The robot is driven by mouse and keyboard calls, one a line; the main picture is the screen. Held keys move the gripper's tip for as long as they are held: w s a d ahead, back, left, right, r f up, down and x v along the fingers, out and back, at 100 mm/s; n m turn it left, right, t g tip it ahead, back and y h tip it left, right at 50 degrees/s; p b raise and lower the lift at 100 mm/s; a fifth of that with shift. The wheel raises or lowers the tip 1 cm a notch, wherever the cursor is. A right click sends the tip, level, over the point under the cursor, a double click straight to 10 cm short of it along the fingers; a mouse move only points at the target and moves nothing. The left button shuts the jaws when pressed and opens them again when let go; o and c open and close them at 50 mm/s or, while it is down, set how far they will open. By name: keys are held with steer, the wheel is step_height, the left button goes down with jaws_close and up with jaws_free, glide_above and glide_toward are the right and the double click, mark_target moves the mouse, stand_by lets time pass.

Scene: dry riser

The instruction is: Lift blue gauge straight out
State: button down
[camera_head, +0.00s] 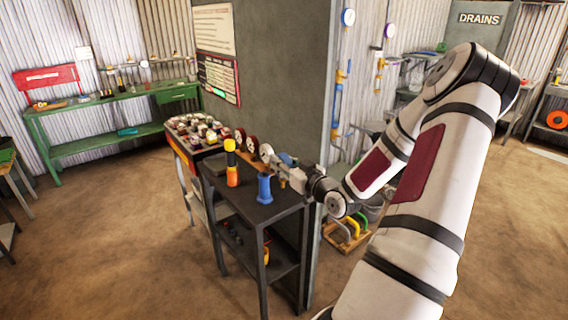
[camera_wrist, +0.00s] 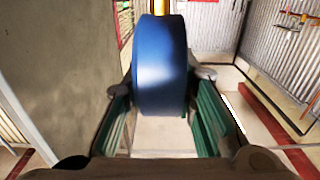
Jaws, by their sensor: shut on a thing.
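The blue gauge (camera_wrist: 160,65) fills the middle of the wrist view, its rounded blue case between my two green-padded fingers. A bit of yellow brass shows above it at the top edge. My gripper (camera_wrist: 160,105) is shut on the case. In the head view my gripper (camera_head: 283,164) reaches in from the right above the dark cart, by a row of round gauges against the grey pillar. The held gauge is small and partly covered there. I cannot tell whether its stem still sits in a holder.
On the dark cart (camera_head: 285,208) stand a blue flared piece (camera_head: 264,189) and an orange and black tool (camera_head: 232,165), below and left of my gripper. Red-rimmed gauges (camera_head: 252,146) are close to its left. The grey pillar (camera_head: 285,80) rises behind.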

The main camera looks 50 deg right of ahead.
steer(key=shift+r, duration=0.25)
steer(key=shift+s, duration=0.1)
steer(key=shift+s+a+p, duration=0.4)
steer(key=shift+s+p, duration=0.15)
steer(key=shift+s, duration=0.05)
steer(key=s+a+p, duration=0.4)
steer(key=s, duration=0.2)
steer(key=shift+r, duration=0.2)
stand_by(0.5)
steer(key=shift+a, duration=0.1)
